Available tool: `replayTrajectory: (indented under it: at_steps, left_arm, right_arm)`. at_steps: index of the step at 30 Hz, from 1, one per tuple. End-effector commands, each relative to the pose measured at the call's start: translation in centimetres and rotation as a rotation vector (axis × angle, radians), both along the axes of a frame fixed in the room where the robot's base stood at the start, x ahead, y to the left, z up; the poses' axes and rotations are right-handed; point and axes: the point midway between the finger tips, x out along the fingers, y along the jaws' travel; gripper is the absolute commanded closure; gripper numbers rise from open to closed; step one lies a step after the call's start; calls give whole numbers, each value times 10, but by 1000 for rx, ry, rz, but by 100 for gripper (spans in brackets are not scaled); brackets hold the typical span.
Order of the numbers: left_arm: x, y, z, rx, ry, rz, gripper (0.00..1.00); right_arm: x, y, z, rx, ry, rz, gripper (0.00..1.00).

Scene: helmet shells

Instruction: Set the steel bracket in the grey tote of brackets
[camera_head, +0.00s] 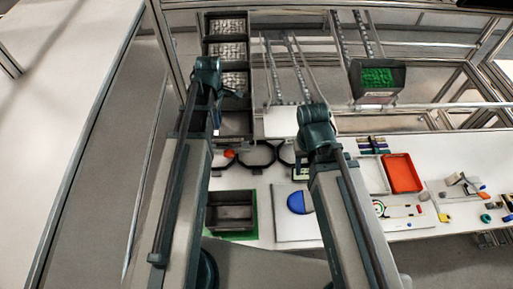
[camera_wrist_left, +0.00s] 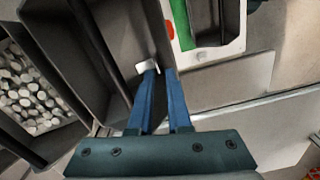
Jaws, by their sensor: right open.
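The steel bracket (camera_wrist_left: 146,67) is a small pale piece at the blue fingertips of my left gripper (camera_wrist_left: 161,73) in the left wrist view. The fingers look closed on its edge. It is over or beside the wall of a dark grey tote (camera_wrist_left: 95,50) with no contents visible in the part I see. In the head view this tote (camera_head: 236,123) is partly behind my left gripper (camera_head: 216,118). I cannot tell whether the bracket touches it. My right gripper (camera_head: 305,158) is over the table, its fingers mostly hidden by its wrist.
Grey totes of pale parts (camera_head: 232,80) stand in a column behind. A tote of green parts (camera_head: 377,77) is at the back right.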

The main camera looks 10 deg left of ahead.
Motion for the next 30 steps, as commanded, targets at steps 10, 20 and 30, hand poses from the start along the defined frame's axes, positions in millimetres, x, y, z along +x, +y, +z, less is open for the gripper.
replayTrajectory:
  at_steps: [10,20,30]
  left_arm:
    - [-81,-148,1,28,67,-1234,84]
    - [-127,-199,2,30,118,-1867,84]
    - [-128,-201,2,28,121,-1906,84]
  right_arm:
    - [0,0,0,0,0,0,50]
    - [0,0,0,0,0,0,50]
    - [0,0,0,0,0,0,50]
